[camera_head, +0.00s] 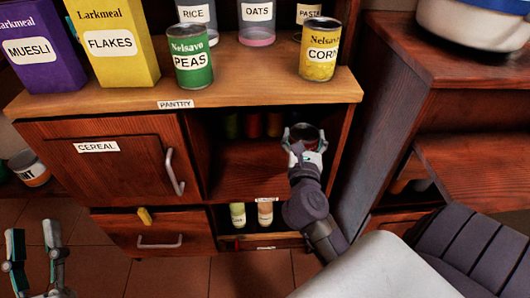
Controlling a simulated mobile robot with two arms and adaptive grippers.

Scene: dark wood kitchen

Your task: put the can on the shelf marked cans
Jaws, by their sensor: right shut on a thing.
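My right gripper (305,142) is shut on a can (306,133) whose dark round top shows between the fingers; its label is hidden. The gripper and can are at the right side of the open middle compartment (247,172) under the counter. I cannot tell whether the can touches the shelf board. Several dim cans or jars (252,125) stand at the back of that compartment. A small label (267,199) on the edge below is too small to read. My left gripper (36,250) is open and empty at the lower left, above the floor.
On the counter (130,105), marked PANTRY, stand a PEAS can (192,75), a CORN can (319,60), and MUESLI (40,50) and FLAKES (110,42) boxes. Two bottles (265,214) stand on the lower shelf. A CEREAL door (105,170) is shut at left. A cabinet (400,90) stands close at right.

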